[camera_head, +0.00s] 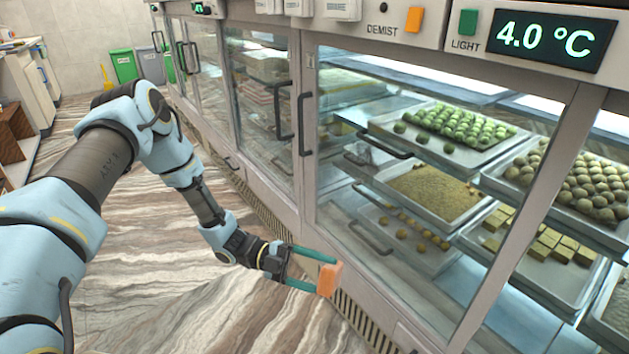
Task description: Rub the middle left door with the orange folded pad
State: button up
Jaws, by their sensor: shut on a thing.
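My gripper (322,274) is low in front of the glass counter, its teal fingers shut on the orange folded pad (330,280). The pad stands out past the fingertips, close to the lower frame of the large near door (345,170); I cannot tell whether it touches. To the left of that door is a narrower-looking glass door (262,112) with a dark upright handle (279,110) at its right edge. Further doors (210,80) recede to the far left. No label shows which door is the middle left one.
Trays of green sweets (460,128) and other sweets stand behind the glass. DEMIST (413,20) and LIGHT (467,22) switches and a temperature display (551,39) are above. Upright handles stick out. The marbled floor (190,270) is clear; bins (124,65) stand far back.

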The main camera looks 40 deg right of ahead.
jog(key=w+d+r+n+t+h+b, duration=0.2)
jog(key=w+d+r+n+t+h, duration=0.35)
jog(key=w+d+n+t, duration=0.35)
jog(key=w+d+r+n+t+h+b, duration=0.2)
jog(key=w+d+r+n+t+h, duration=0.35)
jog(key=w, duration=0.55)
jog(key=shift+s+d+r+m+y+b, duration=0.1)
jog(key=shift+d+r+y+b, duration=0.3)
jog(key=shift+d, duration=0.7)
jog(key=shift+s+d+r+m+y+b, duration=0.2)
jog(key=shift+d+b, duration=0.4)
jog(key=shift+d, duration=0.45)
jog(key=shift+s+d+r+m+y+b, duration=0.15)
jog(key=shift+d+y+b, duration=0.3)
jog(key=shift+d, duration=0.65)
jog(key=shift+w+d, duration=0.1)
jog(key=shift+d, duration=0.6)
